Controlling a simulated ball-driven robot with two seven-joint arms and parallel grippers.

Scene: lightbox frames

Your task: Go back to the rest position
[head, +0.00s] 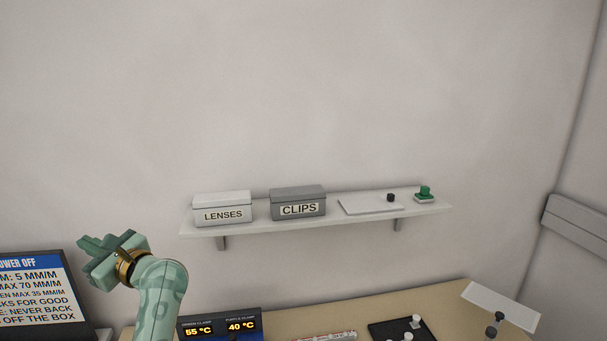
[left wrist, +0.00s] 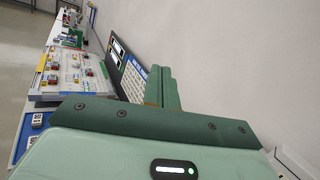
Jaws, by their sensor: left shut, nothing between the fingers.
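My left gripper (head: 88,244) is raised in front of the wall at the left of the head view, beside the upper edge of the dark sign. Its fingers point left and are together with nothing between them. In the left wrist view its fingers (left wrist: 162,88) also show shut, close to the pale wall. My left arm comes up from the bottom of the head view. My right gripper is in neither view.
A wall shelf (head: 240,230) holds a LENSES box (head: 222,207), a CLIPS box (head: 298,203), a white plate (head: 365,205) and a green item (head: 425,193). Below are a sign (head: 40,295), a temperature display (head: 220,325) and a black tray (head: 382,330). The wall above is clear.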

